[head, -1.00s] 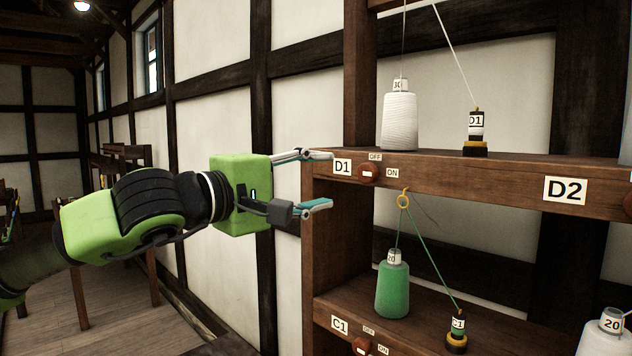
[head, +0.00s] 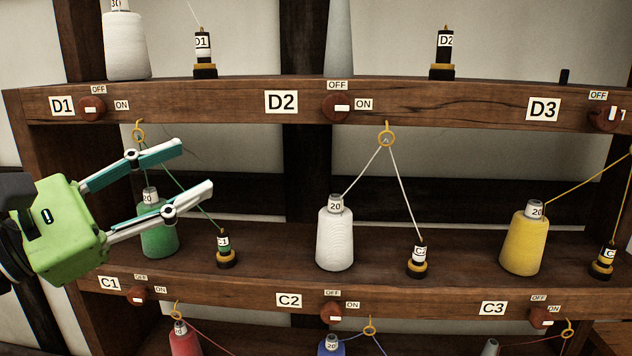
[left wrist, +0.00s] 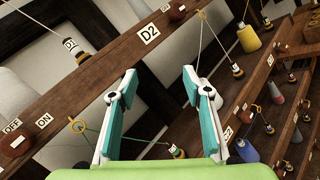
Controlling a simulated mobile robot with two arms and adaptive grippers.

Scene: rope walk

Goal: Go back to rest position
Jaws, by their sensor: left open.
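My left gripper (head: 197,168) is at the left of the head view, open and empty. Its two fingers point right, in front of the shelf rack, and partly cover the green yarn cone (head: 160,238). In the left wrist view the open fingers (left wrist: 160,85) have nothing between them, with the rack behind. I cannot tell whether a finger touches the cone. My right gripper is not in view.
The wooden rack has an upper shelf board (head: 200,100) with knobs and labels. A white cone (head: 335,240) and a yellow cone (head: 525,243) stand on the shelf below, with threads through yellow rings. Lower cones, such as the red one (head: 184,340), show at the bottom.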

